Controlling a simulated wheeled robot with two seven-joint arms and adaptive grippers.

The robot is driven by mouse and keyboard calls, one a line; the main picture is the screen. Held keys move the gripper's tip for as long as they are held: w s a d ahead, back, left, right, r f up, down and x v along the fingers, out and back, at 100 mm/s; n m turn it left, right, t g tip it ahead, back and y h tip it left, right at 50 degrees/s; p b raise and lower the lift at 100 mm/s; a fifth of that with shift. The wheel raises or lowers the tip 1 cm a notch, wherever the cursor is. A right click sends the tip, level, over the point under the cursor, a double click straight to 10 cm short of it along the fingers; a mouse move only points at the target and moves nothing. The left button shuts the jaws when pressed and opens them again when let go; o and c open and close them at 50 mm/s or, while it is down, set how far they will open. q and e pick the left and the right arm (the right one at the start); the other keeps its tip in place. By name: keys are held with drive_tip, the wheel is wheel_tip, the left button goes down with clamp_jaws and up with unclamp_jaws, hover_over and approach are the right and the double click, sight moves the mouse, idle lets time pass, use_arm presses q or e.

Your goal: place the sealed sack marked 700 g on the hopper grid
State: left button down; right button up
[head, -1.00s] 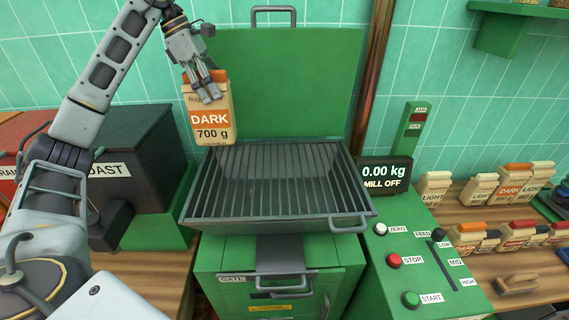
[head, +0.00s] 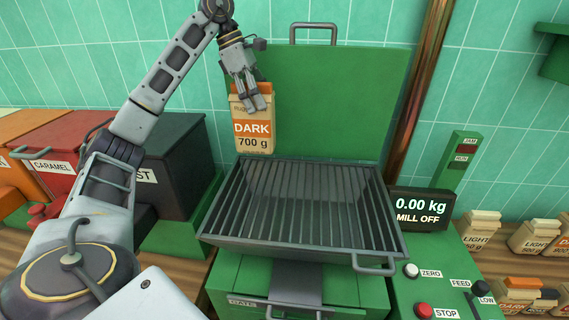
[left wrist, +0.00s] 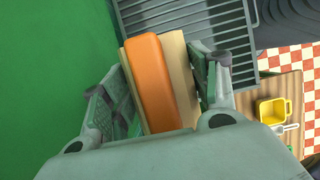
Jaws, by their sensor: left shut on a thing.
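The sack marked DARK 700 g (head: 252,128) is tan with an orange label and an orange top. My left gripper (head: 254,98) is shut on its upper end and holds it upright in front of the green raised lid, near the back left of the hopper grid (head: 310,205). In the left wrist view the sack's orange top (left wrist: 155,80) sits between the two fingers (left wrist: 165,95). The grid is dark grey bars in a tray-like frame and is bare. Whether the sack's bottom touches the grid cannot be told. My right gripper is not in view.
The green raised lid (head: 330,100) stands behind the grid. A display (head: 421,210) reads 0.00 kg, MILL OFF. A copper pipe (head: 425,90) rises at the right. Other sacks (head: 480,230) stand on the right counter. Dark, red and orange bins (head: 60,150) stand at the left.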

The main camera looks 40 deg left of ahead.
sight(259, 130)
use_arm(q)
drive_tip(key=shift+f+b, duration=0.45)
drive_tip(key=shift+f, duration=2.35)
drive_tip(key=shift+f, duration=2)
drive_tip(key=shift+f+b, duration=0.15)
drive_tip(key=shift+b, duration=0.15)
drive_tip(key=shift+c, duration=2)
unclamp_jaws()
drive_tip(key=shift+s, duration=0.1)
